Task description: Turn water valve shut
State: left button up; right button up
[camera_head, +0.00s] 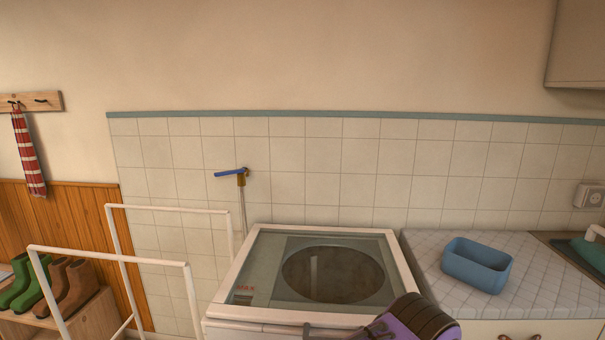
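The water valve (241,179) is a small brass body on the tiled wall, at the top of a thin pale pipe (244,212) that runs down behind the washing machine. Its blue lever handle (229,173) points left, roughly level, across the upright pipe. My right gripper (332,332) shows only in part at the bottom edge, by the front of the washing machine, well below and to the right of the valve. Its fingers are dark and cut off by the frame, so their opening is unclear. My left gripper is not in view.
A washing machine (226,297) with a glass top stands below and right of the valve. A white rail frame (110,252) stands at left, near boots (75,284). The wall around the lever is clear.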

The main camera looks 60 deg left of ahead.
aim_at(240, 171)
jog(key=z, duration=0.2)
jog(key=k, duration=0.7)
jog(key=u, duration=1.55)
